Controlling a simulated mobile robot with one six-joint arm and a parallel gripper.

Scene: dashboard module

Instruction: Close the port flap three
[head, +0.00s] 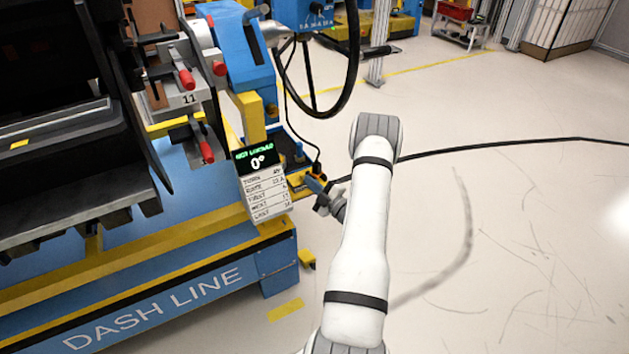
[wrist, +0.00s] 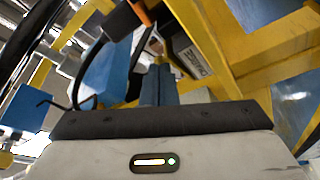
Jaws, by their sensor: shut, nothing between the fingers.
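The black dashboard module (head: 75,150) is in the blue and yellow fixture at the left of the head view. I cannot make out port flap three in either view. My gripper (head: 313,184) is low beside the fixture's right end, by the display sign, to the right of the dashboard and apart from it. In the wrist view my gripper (wrist: 159,75) shows as two blue fingers close together, shut and empty, pointing toward yellow beams.
The fixture base (head: 150,308) reads "DASH LINE". A display sign (head: 262,183) showing 0° hangs at its right end. Red-handled clamps (head: 187,80) stand beside the dashboard. A black cable (head: 500,143) crosses the floor. The floor (head: 530,230) at right is clear.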

